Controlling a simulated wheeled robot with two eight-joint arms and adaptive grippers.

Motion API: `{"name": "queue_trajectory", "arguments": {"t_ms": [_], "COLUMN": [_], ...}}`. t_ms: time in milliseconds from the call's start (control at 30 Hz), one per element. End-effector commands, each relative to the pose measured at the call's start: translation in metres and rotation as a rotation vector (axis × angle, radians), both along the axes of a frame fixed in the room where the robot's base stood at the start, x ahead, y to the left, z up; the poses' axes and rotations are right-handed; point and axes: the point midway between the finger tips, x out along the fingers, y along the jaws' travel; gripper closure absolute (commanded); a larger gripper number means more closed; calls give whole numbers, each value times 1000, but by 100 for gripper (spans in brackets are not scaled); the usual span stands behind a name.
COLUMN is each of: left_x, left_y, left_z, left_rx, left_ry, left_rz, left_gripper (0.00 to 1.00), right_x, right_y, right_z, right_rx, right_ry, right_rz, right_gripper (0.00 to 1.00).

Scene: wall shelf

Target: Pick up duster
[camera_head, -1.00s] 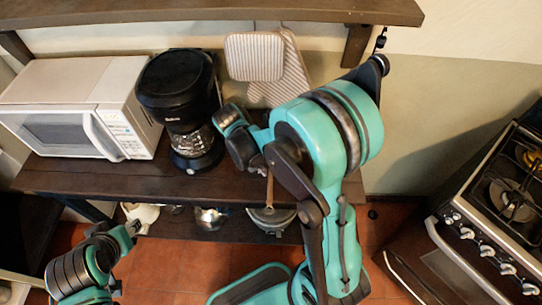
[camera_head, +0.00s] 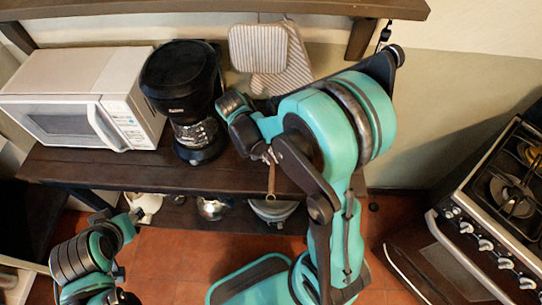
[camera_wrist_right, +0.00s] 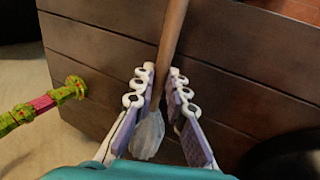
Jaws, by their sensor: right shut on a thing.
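The duster (camera_wrist_right: 168,45), a brown stick with a pale grey end, lies between the fingers of my right gripper (camera_wrist_right: 161,72) in the right wrist view. The gripper is shut on it near the grey end. In the head view my right gripper (camera_head: 267,156) is at the dark shelf's front edge, right of the coffee maker, mostly hidden by my arm. The duster's brown stick (camera_head: 271,181) shows just below it, in front of the shelf edge.
A black coffee maker (camera_head: 181,88) and a white microwave (camera_head: 75,98) stand on the dark shelf (camera_head: 110,172). Striped cloths (camera_head: 258,48) hang behind. Pots (camera_head: 212,208) sit below. A stove (camera_head: 490,215) is at the right. A green and pink stick (camera_wrist_right: 40,105) shows in the wrist view.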

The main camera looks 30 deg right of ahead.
Motion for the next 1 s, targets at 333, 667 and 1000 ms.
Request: {"name": "queue_trajectory", "arguments": {"t_ms": [333, 667, 1000], "left_x": [0, 0, 0], "left_y": [0, 0, 0], "left_z": [31, 46, 46], "left_rx": [0, 0, 0], "left_ry": [0, 0, 0], "left_rz": [0, 0, 0], "left_gripper": [59, 59, 59], "right_x": [-43, -78, -82], "right_y": [-44, -80, -84], "right_z": [57, 85, 88], "right_rx": [-1, 0, 0], "right_ry": [-1, 0, 0], "right_rz": [-5, -3, 0], "right_gripper": [100, 100, 100]}}
